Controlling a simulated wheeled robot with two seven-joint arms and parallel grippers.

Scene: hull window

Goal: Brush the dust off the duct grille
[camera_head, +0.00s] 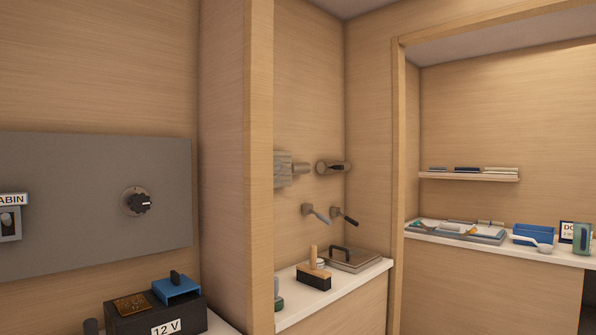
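A hand brush (314,277) with an upright wooden handle and a dark bristle block stands on a white counter (334,292) in the alcove at the middle. I cannot make out a duct grille or any dust in this view. Neither of my grippers shows in the head view.
A flat metal box with a handle (350,259) sits behind the brush. Grey wall fittings (291,169) stick out above. A wooden post (260,150) stands left of the alcove. A black 12 V box (155,315) is lower left, below a grey panel (80,190). A cluttered shelf (480,240) is right.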

